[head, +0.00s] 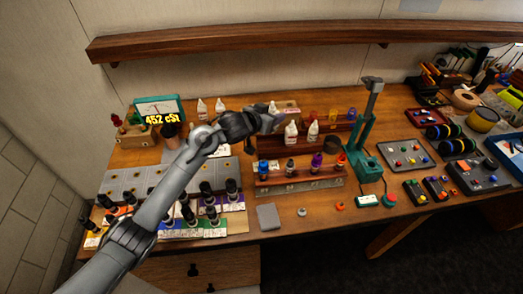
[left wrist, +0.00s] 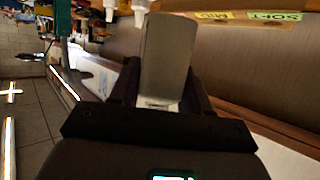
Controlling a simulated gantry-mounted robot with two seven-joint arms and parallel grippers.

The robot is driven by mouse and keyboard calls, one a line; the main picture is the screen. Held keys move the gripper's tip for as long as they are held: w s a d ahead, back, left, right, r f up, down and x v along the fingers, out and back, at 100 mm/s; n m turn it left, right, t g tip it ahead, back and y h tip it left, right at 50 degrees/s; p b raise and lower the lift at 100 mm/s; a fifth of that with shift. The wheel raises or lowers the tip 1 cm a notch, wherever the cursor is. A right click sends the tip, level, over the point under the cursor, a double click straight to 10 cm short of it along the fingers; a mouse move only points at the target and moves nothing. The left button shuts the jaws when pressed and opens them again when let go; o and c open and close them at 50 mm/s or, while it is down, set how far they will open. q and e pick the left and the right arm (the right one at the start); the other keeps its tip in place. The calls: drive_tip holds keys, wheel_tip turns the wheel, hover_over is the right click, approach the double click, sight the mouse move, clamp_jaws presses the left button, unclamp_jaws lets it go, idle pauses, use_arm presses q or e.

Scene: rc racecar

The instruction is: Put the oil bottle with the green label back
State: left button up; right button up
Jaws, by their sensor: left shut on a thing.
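My left gripper (head: 270,121) reaches over the middle of the bench, near the back shelf. In the left wrist view a smooth grey block-like thing (left wrist: 167,55) stands between its dark fingers, with a pale patch low on it; I cannot tell whether it is the green-label bottle. White dropper bottles stand near the gripper, among them a left one (head: 291,133) and a right one (head: 313,131). Another pair of white bottles (head: 211,107) stands at the back left. Their label colours are too small to read. My right gripper is not in view.
A wooden rack (head: 300,186) with several coloured-cap bottles stands in front of the gripper. A green press (head: 366,140) is to its right. Dark-capped vials on coloured cards (head: 206,226) fill the front left. A display (head: 160,117) reads 452 cSt.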

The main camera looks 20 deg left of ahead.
use_arm(q)
drive_tip(key=shift+w+a+f+b, duration=0.45)
drive_tip(key=shift+w+a+b, duration=0.15)
drive_tip(key=shift+w+a, duration=0.15)
drive_tip(key=f, duration=0.9)
drive_tip(key=shift+w+a+f, duration=0.1)
drive_tip(key=shift+w+a, duration=0.05)
drive_tip(key=shift+w, duration=0.05)
drive_tip(key=shift+f, duration=0.35)
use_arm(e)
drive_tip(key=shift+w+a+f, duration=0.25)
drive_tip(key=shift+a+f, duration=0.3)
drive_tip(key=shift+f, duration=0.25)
use_arm(q)
drive_tip(key=shift+f, duration=0.1)
drive_tip(key=o, duration=1.1)
drive_tip(key=shift+c, duration=0.2)
